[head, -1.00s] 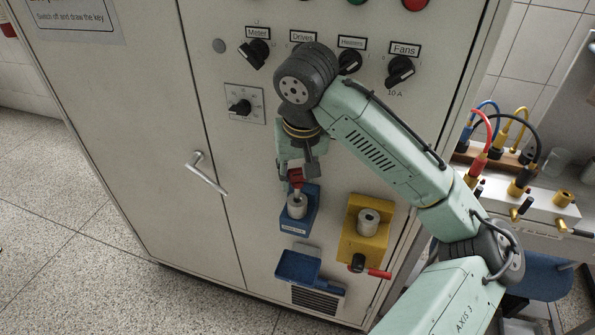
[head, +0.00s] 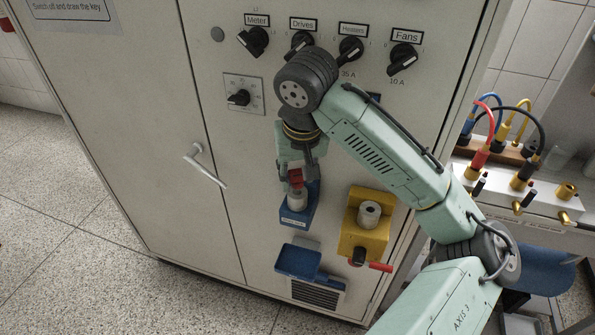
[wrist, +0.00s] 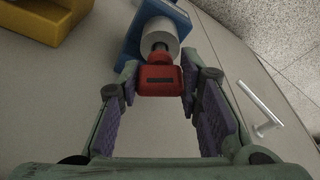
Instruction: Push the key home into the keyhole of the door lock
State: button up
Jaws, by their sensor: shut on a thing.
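The red key (wrist: 160,80) is held by its head between the fingertips of my gripper (wrist: 160,86), which is shut on it. In the head view the key (head: 296,176) shows just above the grey lock cylinder (head: 297,200). The cylinder sits on a blue bracket (head: 289,219) on the cabinet front. In the wrist view the key's dark shank points into the face of the cylinder (wrist: 158,34) and lines up with it. The keyhole is hidden by the key, and I cannot tell how deep the shank is. My gripper (head: 296,168) is close above the cylinder.
A yellow bracket (head: 352,240) with another grey cylinder and a red-handled black knob stands to the right. A blue tray (head: 296,260) is below. Rotary switches and a door handle (head: 205,166) stick out from the cabinet. Cables (head: 490,120) are at the right.

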jog(key=shift+f+b, duration=0.45)
jog(key=shift+f, duration=0.45)
jog(key=o, duration=1.3)
jog(key=shift+r, duration=0.1)
jog(key=v, duration=1.2)
